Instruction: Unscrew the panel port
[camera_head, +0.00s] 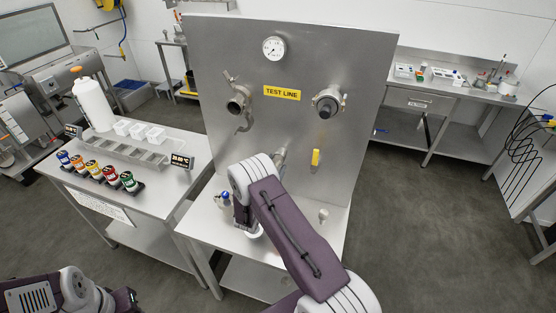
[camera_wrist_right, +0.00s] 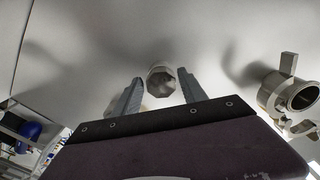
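The steel panel (camera_head: 210,60) with a yellow TEST LINE label (camera_head: 282,93) stands upright. It has a left port (camera_head: 238,104) with a clamp, a right port (camera_head: 328,104) with a dark face, and a lower central fitting (camera_head: 280,158) partly hidden by my right arm. In the right wrist view, my right gripper (camera_wrist_right: 160,76) is open. A short metal port with a faceted opening (camera_wrist_right: 161,84) shows between its fingertips, with gaps on both sides. A clamped port (camera_wrist_right: 297,94) is at the right there. In the head view, the right fingers are mostly hidden. My left gripper is out of view.
A gauge (camera_head: 274,49) and a yellow handle (camera_head: 316,157) are on the panel. A blue-capped bottle (camera_head: 224,199) and a small metal fitting (camera_head: 323,215) stand on the shelf below. A side table (camera_head: 150,211) at left holds coloured containers and a white bottle (camera_head: 93,104).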

